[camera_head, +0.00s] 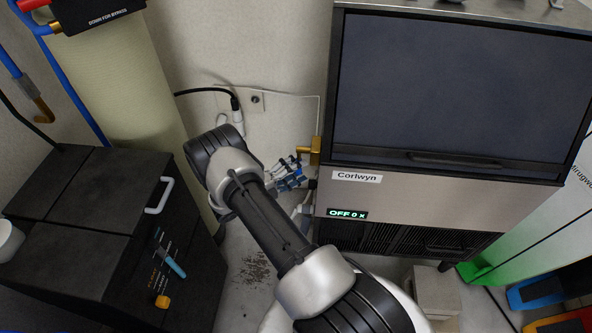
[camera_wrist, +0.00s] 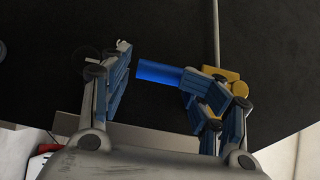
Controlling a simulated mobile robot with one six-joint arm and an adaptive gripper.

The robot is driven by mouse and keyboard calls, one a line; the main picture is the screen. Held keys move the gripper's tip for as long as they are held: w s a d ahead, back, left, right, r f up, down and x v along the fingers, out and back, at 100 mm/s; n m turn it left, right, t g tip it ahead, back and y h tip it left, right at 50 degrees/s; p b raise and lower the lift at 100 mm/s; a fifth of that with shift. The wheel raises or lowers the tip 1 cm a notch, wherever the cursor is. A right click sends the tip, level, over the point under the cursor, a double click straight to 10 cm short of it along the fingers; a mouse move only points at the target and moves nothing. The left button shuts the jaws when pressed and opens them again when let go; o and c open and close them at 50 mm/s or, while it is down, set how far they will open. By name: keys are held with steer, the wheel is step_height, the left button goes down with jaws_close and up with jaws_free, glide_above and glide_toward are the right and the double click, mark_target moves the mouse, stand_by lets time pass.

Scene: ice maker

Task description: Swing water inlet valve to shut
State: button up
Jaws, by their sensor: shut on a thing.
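The water inlet valve shows as a brass body (camera_wrist: 238,86) with a blue handle (camera_wrist: 158,72) in the wrist view. The handle lies lengthwise between the two fingers, its free end at the left finger. The right finger covers where the handle meets the brass. My gripper (camera_wrist: 156,78) is shut on the blue handle, with the fingers well apart. In the head view my gripper (camera_head: 291,178) is at the left side of the ice maker (camera_head: 343,196), just below a brass fitting (camera_head: 316,151). My arm and fingers hide most of the valve there.
A black cabinet (camera_head: 85,240) with handles stands at the left, beside a cream cylinder (camera_head: 115,75) with blue pipes. A wall outlet with a black cable (camera_head: 205,92) is behind my arm. The ice maker's display reads OFF 0 x.

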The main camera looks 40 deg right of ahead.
steer(key=shift+w+r, duration=0.35)
steer(key=shift+r, duration=0.15)
steer(key=shift+c, duration=1.2)
steer(key=a, duration=0.7)
steer(key=shift+w+a+f, duration=0.15)
steer(key=shift+w+f, duration=0.05)
steer(key=shift+w, duration=0.2)
